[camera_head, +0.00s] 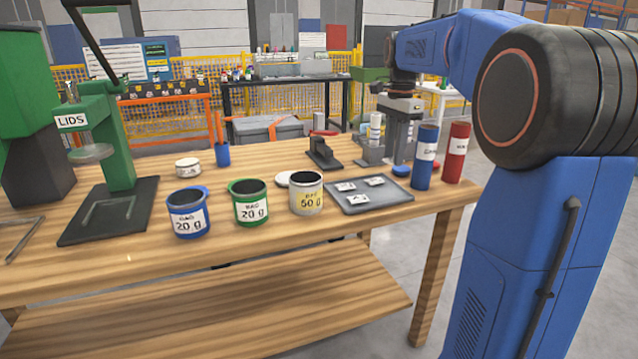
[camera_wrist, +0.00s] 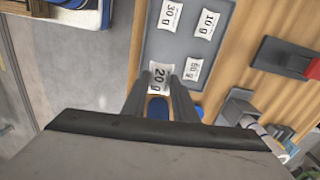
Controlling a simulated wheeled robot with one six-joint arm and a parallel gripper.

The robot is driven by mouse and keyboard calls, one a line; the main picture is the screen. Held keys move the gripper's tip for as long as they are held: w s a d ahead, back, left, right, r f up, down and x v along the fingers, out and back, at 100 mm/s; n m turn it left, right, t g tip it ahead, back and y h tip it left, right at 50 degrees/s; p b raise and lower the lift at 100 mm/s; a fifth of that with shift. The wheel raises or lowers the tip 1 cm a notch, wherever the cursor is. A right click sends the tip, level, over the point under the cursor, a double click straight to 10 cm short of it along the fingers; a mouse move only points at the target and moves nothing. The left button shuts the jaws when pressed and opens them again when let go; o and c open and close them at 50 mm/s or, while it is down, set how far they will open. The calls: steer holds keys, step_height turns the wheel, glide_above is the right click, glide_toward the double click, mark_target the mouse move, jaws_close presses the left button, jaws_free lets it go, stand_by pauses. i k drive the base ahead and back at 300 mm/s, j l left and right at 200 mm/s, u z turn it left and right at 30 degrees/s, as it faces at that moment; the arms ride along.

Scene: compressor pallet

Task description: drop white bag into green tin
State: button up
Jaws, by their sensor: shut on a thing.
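The green tin (camera_head: 250,207) stands open and upright on the wooden bench, labelled 20 g, between a blue tin (camera_head: 188,217) and a pale tin (camera_head: 306,197) labelled 50 g. My gripper (camera_wrist: 161,77) is shut on a white bag (camera_wrist: 158,82) marked 20 g, near the edge of the grey tray (camera_wrist: 186,42). In the head view my gripper (camera_head: 402,142) is at the back right of the bench, beyond the tray and well right of the green tin. The held bag cannot be made out there.
Three other white bags lie on the tray, marked 30 g (camera_wrist: 168,17), 10 g (camera_wrist: 207,23) and one less clear (camera_wrist: 193,69). A blue tube (camera_head: 425,160) and a red tube (camera_head: 456,155) stand right of the tray. A green lid press (camera_head: 120,150) stands at the left.

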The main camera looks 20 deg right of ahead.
mark_target(249, 217)
steer(key=j, duration=1.8)
steer(key=i, duration=0.05)
